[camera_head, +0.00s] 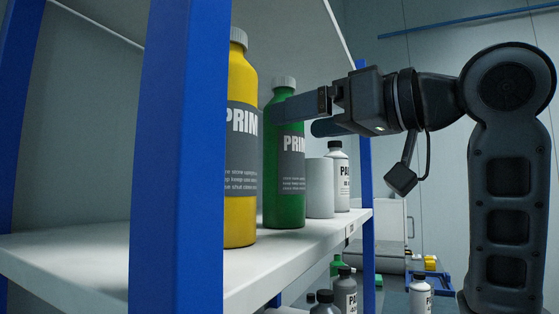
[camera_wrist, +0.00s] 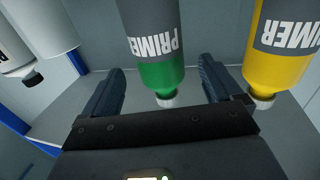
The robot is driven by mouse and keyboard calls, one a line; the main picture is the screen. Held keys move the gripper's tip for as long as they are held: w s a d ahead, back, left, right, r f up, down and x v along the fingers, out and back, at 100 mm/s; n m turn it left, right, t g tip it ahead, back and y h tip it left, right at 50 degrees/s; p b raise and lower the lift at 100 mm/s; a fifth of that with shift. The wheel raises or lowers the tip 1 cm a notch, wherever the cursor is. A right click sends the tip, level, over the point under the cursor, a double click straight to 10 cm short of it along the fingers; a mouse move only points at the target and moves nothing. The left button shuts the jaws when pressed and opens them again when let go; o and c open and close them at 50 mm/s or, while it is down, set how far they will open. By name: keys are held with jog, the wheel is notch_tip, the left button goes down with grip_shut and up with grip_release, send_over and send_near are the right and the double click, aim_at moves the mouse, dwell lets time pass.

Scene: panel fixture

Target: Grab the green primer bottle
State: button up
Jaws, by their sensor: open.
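The green primer bottle (camera_head: 284,205) stands upright on the white shelf, with a grey label and a pale cap. My gripper (camera_head: 294,118) is open at its upper part. The near finger crosses in front of the bottle and hides a band below its neck; the far finger is partly hidden on its far side. In the wrist view, where things appear upside down, the green bottle (camera_wrist: 165,74) lies between the two spread fingers of my gripper (camera_wrist: 163,66). I see a gap beside each finger, and I cannot tell any contact.
A yellow primer bottle (camera_head: 240,205) stands close to the left of the green one. A plain light cylinder (camera_head: 319,190) and a white bottle (camera_head: 338,180) stand to its right. Blue posts (camera_head: 180,150) frame the shelf (camera_head: 70,255). More bottles (camera_head: 345,290) show below.

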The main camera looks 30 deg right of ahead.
aim_at(283, 128)
jog(key=x, duration=0.5)
jog(key=shift+f, duration=0.15)
jog(key=shift+s, duration=0.1)
jog(key=c, duration=1.3)
